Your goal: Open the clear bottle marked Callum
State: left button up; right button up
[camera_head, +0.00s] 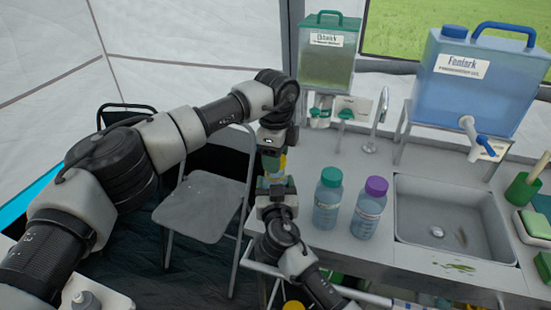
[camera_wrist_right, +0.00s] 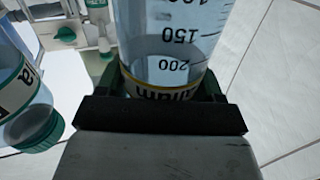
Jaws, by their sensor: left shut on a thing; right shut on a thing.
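The clear bottle (camera_wrist_right: 165,45) has volume marks and a yellow-edged label whose visible letters read "llum", upside down in the right wrist view. My right gripper (camera_wrist_right: 163,88) is shut around it at the label. In the head view my right gripper (camera_head: 276,187) points up from below and my left gripper (camera_head: 271,166) points down from above, almost meeting it. A small yellow part (camera_head: 283,162), seemingly the bottle's cap, shows at the left gripper's fingers, which are shut on it. The grippers hide most of the bottle in the head view.
A teal-capped bottle (camera_head: 327,198) and a purple-capped bottle (camera_head: 370,207) stand on the counter right of my grippers, left of the sink (camera_head: 450,215). Green (camera_head: 328,65) and blue (camera_head: 470,85) water containers stand behind. A folding chair (camera_head: 203,205) is to the left.

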pick_arm(q)
jog(key=shift+r, duration=0.1)
jog(key=shift+r, duration=1.95)
pick_arm(e)
jog(key=o, duration=1.8)
jog(key=shift+s, duration=0.1)
